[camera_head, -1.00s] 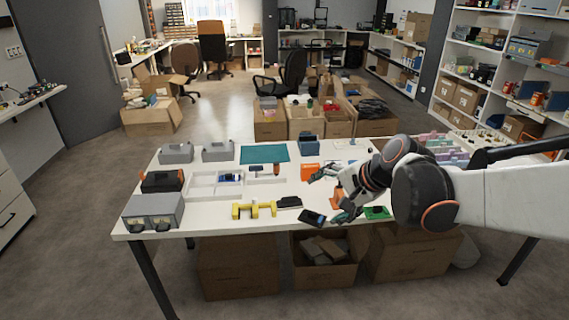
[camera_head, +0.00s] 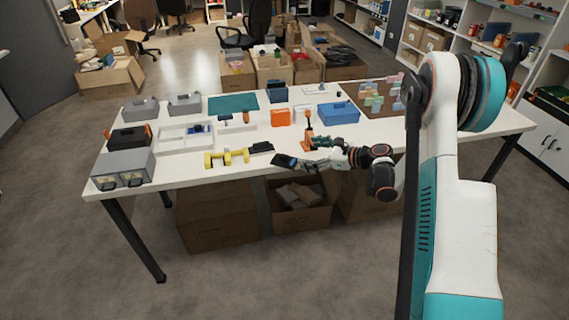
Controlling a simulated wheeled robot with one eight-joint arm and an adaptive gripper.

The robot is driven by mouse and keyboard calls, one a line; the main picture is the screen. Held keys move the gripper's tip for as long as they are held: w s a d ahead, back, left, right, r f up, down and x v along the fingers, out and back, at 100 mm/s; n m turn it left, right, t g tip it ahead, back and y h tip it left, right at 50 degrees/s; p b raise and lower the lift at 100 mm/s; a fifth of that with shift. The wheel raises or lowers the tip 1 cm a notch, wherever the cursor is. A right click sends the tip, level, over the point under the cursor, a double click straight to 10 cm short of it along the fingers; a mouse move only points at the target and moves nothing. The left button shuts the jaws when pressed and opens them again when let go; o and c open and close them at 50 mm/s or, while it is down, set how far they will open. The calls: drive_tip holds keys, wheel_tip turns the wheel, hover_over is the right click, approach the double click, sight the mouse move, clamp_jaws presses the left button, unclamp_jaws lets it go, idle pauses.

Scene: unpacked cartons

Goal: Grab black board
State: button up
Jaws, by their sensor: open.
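A flat black board (camera_head: 284,160) lies at the front edge of the white table (camera_head: 200,177), right of a yellow part. My gripper (camera_head: 308,156) comes in from the right, low over the table, with its fingers pointing left toward the board. It is open. One finger is very near the board's right end; I cannot tell whether it touches. The fingers are small and partly blend with the things behind them.
A yellow bracket (camera_head: 227,158) and a small black item (camera_head: 261,148) lie left of the board. An orange upright tool (camera_head: 308,132) stands just behind my gripper. A blue case (camera_head: 338,113) is farther back. Open cartons (camera_head: 299,210) stand under the table.

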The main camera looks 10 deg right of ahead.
sight(285, 157)
wheel_tip(285, 157, down, 5)
drive_tip(key=d+m, duration=0.2)
drive_tip(key=shift+t+y, duration=0.4)
drive_tip(key=b+x, duration=0.2)
drive_tip(key=x, duration=0.5)
drive_tip(key=shift+s+a+f, duration=0.1)
drive_tip(key=shift+f, duration=0.1)
drive_tip(key=shift+r+b+x, duration=0.2)
drive_tip(key=shift+b+x, duration=0.6)
drive_tip(key=shift+x, duration=0.75)
drive_tip(key=shift+r+b+x, duration=0.15)
drive_tip(key=shift+b+x, duration=0.65)
drive_tip(key=shift+x, duration=0.8)
drive_tip(key=shift+a+r, duration=0.1)
drive_tip(key=c, duration=1.2)
drive_tip(key=shift+o, duration=0.2)
